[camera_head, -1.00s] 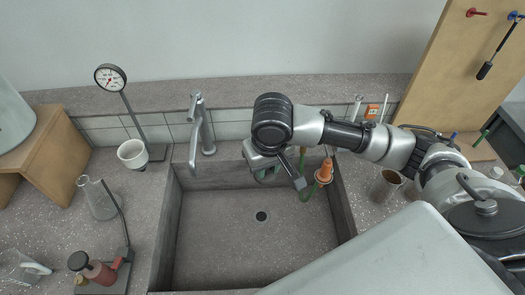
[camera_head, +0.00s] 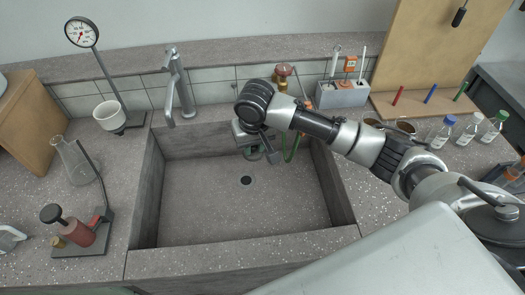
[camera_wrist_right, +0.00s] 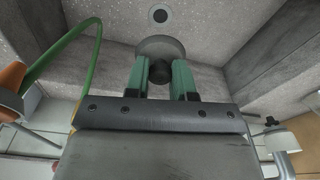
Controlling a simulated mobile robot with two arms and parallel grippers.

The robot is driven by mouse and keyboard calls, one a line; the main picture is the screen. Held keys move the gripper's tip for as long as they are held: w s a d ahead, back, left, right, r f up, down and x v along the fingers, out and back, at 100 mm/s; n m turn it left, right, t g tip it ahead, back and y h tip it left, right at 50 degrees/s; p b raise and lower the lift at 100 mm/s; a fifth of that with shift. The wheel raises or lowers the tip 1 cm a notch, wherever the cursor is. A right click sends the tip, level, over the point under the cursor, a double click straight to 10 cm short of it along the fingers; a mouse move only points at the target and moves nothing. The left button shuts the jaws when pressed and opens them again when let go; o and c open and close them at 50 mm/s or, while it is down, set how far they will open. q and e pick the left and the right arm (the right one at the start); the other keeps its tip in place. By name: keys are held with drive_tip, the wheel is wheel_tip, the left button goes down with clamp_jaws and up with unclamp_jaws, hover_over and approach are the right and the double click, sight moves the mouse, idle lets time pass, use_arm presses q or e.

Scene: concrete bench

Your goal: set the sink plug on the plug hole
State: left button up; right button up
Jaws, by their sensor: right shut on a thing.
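The sink plug (camera_wrist_right: 160,46) is a grey disc with a dark knob. My right gripper (camera_wrist_right: 162,80) has its green fingers shut on the knob in the right wrist view. In the head view this gripper (camera_head: 259,156) hangs inside the sink, near its back wall. The plug cannot be made out there. The plug hole (camera_head: 246,180) is a small dark ring in the sink floor, nearer the front than the gripper. It also shows in the right wrist view (camera_wrist_right: 160,15), beyond the plug and apart from it. My left gripper is not in view.
The grey sink (camera_head: 205,222) has raised walls. A metal faucet (camera_head: 178,88) stands behind it. A green hose (camera_head: 292,150) hangs close to my right gripper. Bottles (camera_head: 466,134) stand on the right; a flask (camera_head: 75,160) and a dial gauge stand (camera_head: 100,70) on the left.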

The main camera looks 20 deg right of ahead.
use_arm(q)
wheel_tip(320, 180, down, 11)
drive_tip(key=b, duration=1)
use_arm(e)
drive_tip(key=shift+w+a+f+b, duration=0.1)
drive_tip(key=shift+w+f+b, duration=0.8)
drive_tip(key=shift+f, duration=2.6)
drive_tip(key=shift+w+f+b, duration=0.1)
drive_tip(key=shift+w+f, duration=1.6)
drive_tip(key=shift+f, duration=1.85)
drive_tip(key=shift+w+a+f+b, duration=0.1)
drive_tip(key=shift+w+f+b, duration=0.8)
drive_tip(key=shift+f, duration=2.6)
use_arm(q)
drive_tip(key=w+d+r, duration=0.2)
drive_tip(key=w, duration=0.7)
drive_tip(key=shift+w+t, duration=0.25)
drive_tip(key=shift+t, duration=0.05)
use_arm(e)
drive_tip(key=shift+w+f, duration=0.2)
drive_tip(key=shift+f, duration=0.4)
drive_tip(key=shift+w+f, duration=0.2)
drive_tip(key=shift+f, duration=0.4)
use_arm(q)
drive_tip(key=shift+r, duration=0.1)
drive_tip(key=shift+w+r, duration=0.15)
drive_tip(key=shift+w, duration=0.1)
use_arm(e)
drive_tip(key=shift+f, duration=0.5)
